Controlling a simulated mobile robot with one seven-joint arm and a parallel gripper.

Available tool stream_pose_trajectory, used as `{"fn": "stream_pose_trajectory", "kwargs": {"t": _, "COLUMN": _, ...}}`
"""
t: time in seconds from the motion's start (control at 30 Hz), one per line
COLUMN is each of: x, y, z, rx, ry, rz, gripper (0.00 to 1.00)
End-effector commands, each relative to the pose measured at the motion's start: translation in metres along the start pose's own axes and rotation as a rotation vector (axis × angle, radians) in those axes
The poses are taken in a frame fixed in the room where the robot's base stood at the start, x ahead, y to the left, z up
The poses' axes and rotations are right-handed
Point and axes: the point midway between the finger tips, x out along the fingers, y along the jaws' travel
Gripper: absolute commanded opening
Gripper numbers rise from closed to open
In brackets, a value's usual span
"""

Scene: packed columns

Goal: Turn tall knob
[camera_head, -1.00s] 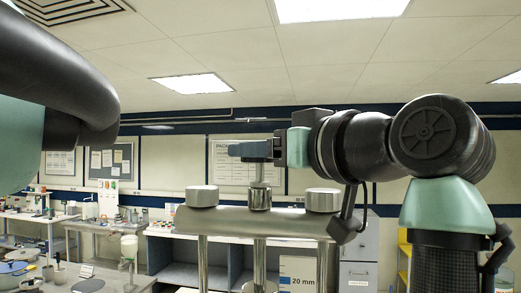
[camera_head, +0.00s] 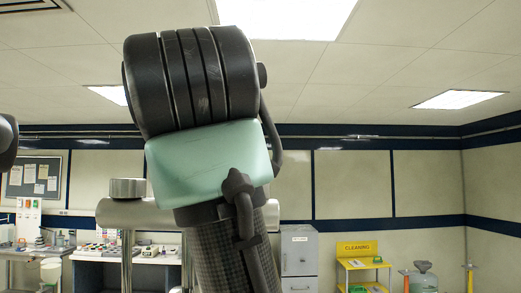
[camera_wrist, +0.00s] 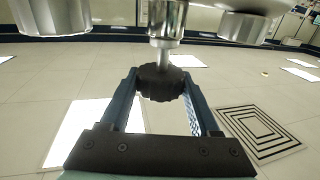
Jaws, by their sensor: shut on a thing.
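The tall knob (camera_wrist: 160,83) is dark and round with a scalloped edge, at the end of a shiny metal stem (camera_wrist: 166,25) in the wrist view. My gripper (camera_wrist: 161,80) has its two blue fingers on either side of the knob and is shut on it. In the head view my own arm covers the gripper, the knob and the stem. A metal crossbar (camera_head: 145,213) with a silver cap (camera_head: 127,188) shows left of my arm there.
Two wide silver caps, left (camera_wrist: 52,14) and right (camera_wrist: 243,27), flank the stem in the wrist view. Farther back in the head view stand a grey cabinet (camera_head: 299,255) and a yellow cleaning stand (camera_head: 357,264). Space around the gripped knob looks clear.

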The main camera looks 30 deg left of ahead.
Motion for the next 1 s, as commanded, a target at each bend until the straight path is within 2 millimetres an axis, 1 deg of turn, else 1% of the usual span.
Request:
{"fn": "stream_pose_trajectory", "kwargs": {"t": 0.1, "x": 0.0001, "y": -0.0011, "z": -0.0008, "rx": -0.002, "ry": 0.004, "rz": 0.053, "gripper": 0.07}}
{"fn": "stream_pose_trajectory", "kwargs": {"t": 0.3, "x": 0.0002, "y": -0.0005, "z": -0.0015, "rx": -0.001, "ry": 0.004, "rz": 0.106, "gripper": 0.07}}
{"fn": "stream_pose_trajectory", "kwargs": {"t": 0.77, "x": 0.0002, "y": 0.0001, "z": -0.002, "rx": 0.0, "ry": 0.003, "rz": 0.12, "gripper": 0.07}}
{"fn": "stream_pose_trajectory", "kwargs": {"t": 0.8, "x": 0.0002, "y": 0.0001, "z": -0.0021, "rx": 0.0, "ry": 0.004, "rz": 0.12, "gripper": 0.66}}
{"fn": "stream_pose_trajectory", "kwargs": {"t": 0.93, "x": 0.0002, "y": 0.0002, "z": -0.0016, "rx": 0.0, "ry": 0.002, "rz": 0.12, "gripper": 0.9}}
{"fn": "stream_pose_trajectory", "kwargs": {"t": 0.97, "x": 0.0002, "y": 0.0002, "z": -0.0014, "rx": 0.0, "ry": 0.002, "rz": 0.12, "gripper": 0.93}}
{"fn": "stream_pose_trajectory", "kwargs": {"t": 1.0, "x": 0.0003, "y": 0.0002, "z": -0.0012, "rx": 0.0, "ry": 0.001, "rz": 0.12, "gripper": 0.93}}
